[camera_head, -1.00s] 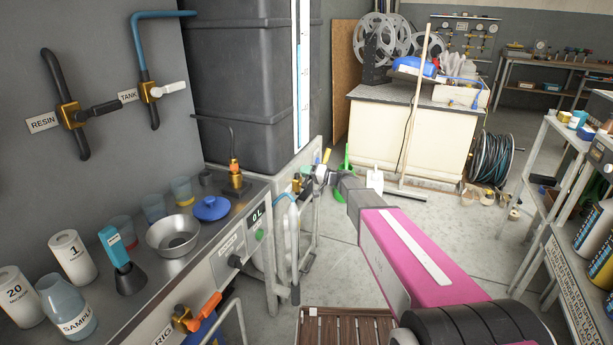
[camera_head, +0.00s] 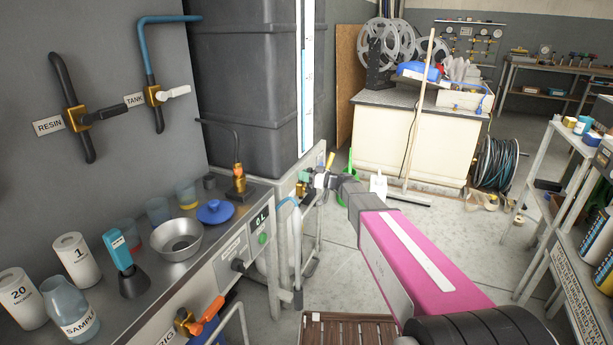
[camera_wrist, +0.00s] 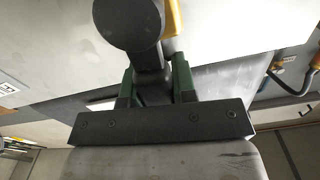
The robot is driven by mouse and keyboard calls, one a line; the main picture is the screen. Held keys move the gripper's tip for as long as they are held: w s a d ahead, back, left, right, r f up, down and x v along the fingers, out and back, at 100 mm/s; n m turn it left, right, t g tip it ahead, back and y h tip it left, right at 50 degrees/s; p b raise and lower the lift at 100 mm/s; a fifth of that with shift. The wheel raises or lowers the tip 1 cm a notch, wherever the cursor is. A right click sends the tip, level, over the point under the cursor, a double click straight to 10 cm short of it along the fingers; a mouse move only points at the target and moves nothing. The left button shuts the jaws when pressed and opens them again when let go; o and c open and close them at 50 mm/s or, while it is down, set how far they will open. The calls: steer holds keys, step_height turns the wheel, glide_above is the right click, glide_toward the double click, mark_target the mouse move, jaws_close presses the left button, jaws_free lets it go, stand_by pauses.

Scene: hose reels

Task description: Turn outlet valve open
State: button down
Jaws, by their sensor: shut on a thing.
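My gripper (camera_head: 328,180) reaches to the brass valve fittings (camera_head: 303,186) on the side of the metal frame by the large dark tank (camera_head: 250,90). In the wrist view my gripper (camera_wrist: 154,82) has its green fingers on either side of a dark handle (camera_wrist: 150,57) with a round end, and is shut on it. I take it to be the outlet valve's handle, but no label shows. A yellow handle (camera_head: 330,160) stands beside it and shows in part in the wrist view (camera_wrist: 174,18). The valve's body is mostly hidden.
A steel bench (camera_head: 222,238) with a bowl, jars and an orange-handled valve (camera_head: 213,309) stands at the left. A brown slatted crate (camera_head: 350,330) is below my arm. A shelf rack (camera_head: 550,190) is at the right.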

steer(key=shift+s+a+n, duration=0.1)
steer(key=shift+s+n, duration=0.35)
steer(key=shift+n, duration=0.25)
steer(key=c, duration=0.9)
jaws_free()
steer(key=v, duration=1)
steer(key=shift+s+d, duration=0.2)
steer(key=shift+d, duration=0.15)
